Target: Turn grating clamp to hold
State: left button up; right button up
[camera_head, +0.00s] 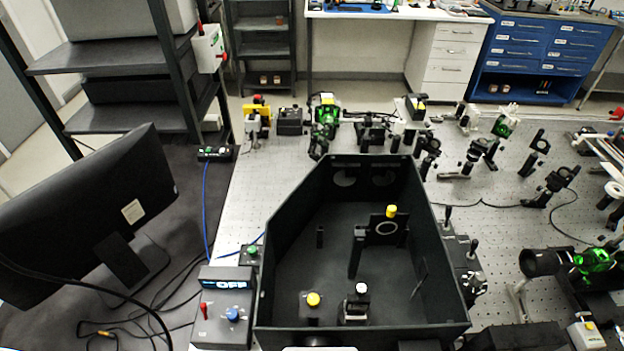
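An open-topped black spectrometer box (290,220) stands on the perforated optical bench. Inside it, a dark upright mount with a pale ring (387,228) carries a yellow knob (391,211) on top. Near the front wall are a low block with a yellow knob (313,299) and a small mount with a white knob (361,288). No label shows which of these is the grating clamp, and its turned position cannot be read. Neither of my grippers can be made out in the head view.
Left of the box is a controller with an OFF display (228,284), a red switch (204,311) and a blue knob (233,314). A black monitor (85,220) stands further left. Several optics mounts crowd the bench behind and right. The box's middle floor is largely clear.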

aim_at(313, 299)
jog(key=k+u, duration=0.2)
jog(key=u, duration=0.15)
jog(key=k+j+u, duration=0.1)
jog(key=u, duration=0.25)
jog(key=k+j+u, duration=0.15)
jog(key=u, duration=0.2)
jog(key=k+j, duration=0.05)
